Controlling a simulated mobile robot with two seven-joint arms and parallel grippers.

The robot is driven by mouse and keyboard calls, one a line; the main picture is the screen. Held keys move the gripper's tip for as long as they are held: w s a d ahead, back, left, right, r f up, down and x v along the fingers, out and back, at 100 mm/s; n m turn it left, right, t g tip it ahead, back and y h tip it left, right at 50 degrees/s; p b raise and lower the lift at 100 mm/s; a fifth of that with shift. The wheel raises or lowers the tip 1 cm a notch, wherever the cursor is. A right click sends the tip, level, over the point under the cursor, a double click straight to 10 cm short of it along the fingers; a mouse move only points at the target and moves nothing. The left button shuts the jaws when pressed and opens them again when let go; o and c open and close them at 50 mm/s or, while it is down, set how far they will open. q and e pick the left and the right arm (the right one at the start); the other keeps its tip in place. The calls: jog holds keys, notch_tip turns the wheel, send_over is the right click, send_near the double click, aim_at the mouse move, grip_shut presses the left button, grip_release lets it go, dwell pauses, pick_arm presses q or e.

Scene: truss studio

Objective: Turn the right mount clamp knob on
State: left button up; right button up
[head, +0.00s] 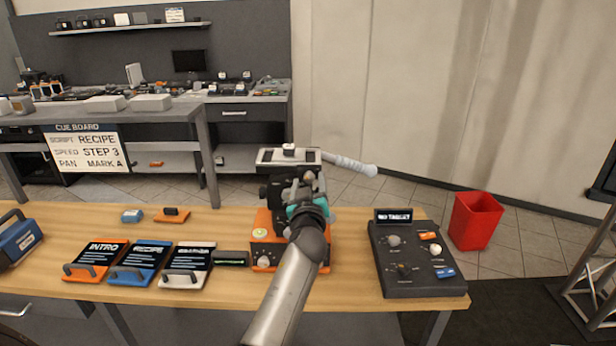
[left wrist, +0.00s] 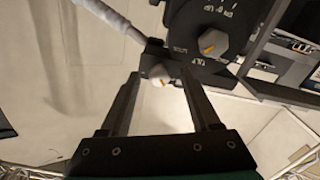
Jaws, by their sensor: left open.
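The camera mount stands on the wooden table, with an orange base (head: 262,228) and a black upper part under a flat top with a white handle (head: 350,165). My left gripper (head: 292,188) is in front of the mount, and the arm hides part of it. In the left wrist view the gripper (left wrist: 160,86) is open, its two black fingers either side of a small pale knob (left wrist: 159,73). I cannot tell whether they touch it. A larger pale knob with an orange mark (left wrist: 213,42) sits on a black lettered dial (left wrist: 200,18), up and right.
A dark control panel (head: 420,280) with knobs and a small sign stands to the right. Intro, recipe and another card (head: 185,265) lie left of the mount. A red bin (head: 475,220) stands on the floor beyond the table.

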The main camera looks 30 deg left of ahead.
pick_arm(q)
jog(key=shift+w, duration=0.1)
grip_shut()
dwell(0.6)
